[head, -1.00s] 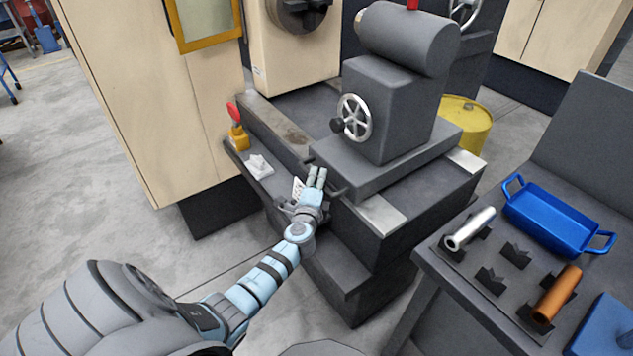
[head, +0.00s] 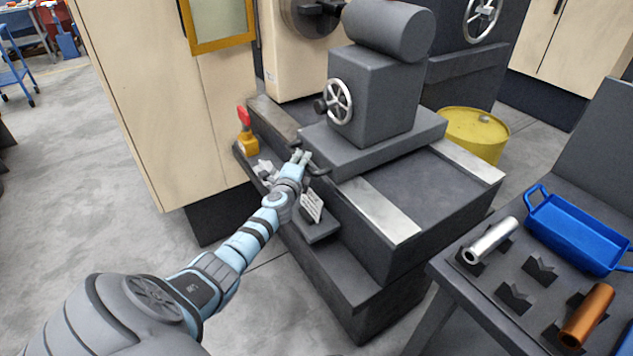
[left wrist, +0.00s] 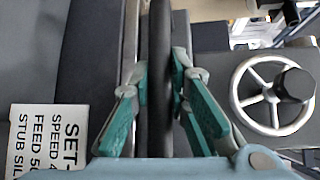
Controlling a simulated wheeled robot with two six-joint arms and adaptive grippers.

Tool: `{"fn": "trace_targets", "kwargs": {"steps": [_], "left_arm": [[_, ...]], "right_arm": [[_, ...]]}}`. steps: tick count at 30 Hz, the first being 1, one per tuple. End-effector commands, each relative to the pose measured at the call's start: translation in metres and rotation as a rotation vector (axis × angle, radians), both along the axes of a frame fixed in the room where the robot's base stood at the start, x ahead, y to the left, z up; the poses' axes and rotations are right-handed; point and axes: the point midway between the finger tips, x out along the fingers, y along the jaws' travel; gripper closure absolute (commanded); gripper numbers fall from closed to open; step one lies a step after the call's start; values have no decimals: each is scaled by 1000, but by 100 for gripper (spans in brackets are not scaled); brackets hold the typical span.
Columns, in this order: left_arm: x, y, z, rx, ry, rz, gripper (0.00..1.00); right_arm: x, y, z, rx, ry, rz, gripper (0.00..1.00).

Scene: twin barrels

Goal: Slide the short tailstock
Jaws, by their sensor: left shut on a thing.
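The grey tailstock (head: 370,100), with a thick barrel on top and a silver handwheel (head: 338,102), sits on the lathe bed (head: 385,208) in the head view. A dark handle (head: 319,170) sticks out from its base on the near left side. My left gripper (head: 302,157) is at this handle. In the left wrist view its green-padded fingers (left wrist: 160,95) are shut on the dark handle (left wrist: 160,50), one on each side. The handwheel (left wrist: 272,95) shows to the right there. My right gripper is not in view.
A red-knobbed yellow control (head: 246,135) and a printed card (head: 312,205) are on the front ledge. Bare bed lies right of the tailstock. A bench with a blue tray (head: 575,235), a silver cylinder (head: 490,240) and a copper cylinder (head: 588,315) stands at right.

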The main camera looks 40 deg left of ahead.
Motion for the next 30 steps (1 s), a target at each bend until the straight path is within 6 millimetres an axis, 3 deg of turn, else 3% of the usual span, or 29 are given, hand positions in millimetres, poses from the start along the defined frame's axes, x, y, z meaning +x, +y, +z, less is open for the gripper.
{"fn": "trace_targets", "kwargs": {"steps": [3, 12, 13, 17, 26, 30], "left_arm": [[-1, 11, -3, -4, 4, 3, 100], [-2, 14, -1, -5, 1, 4, 100], [-2, 14, -1, -5, 1, 4, 81], [-2, 14, -1, -5, 2, 3, 64], [-3, 12, -2, -5, 3, 2, 64], [-14, 7, 0, -3, -1, 3, 64]], "right_arm": [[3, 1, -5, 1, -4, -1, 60], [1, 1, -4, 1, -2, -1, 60], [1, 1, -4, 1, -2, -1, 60], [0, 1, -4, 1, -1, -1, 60], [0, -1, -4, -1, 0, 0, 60], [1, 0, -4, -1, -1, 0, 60]]}}
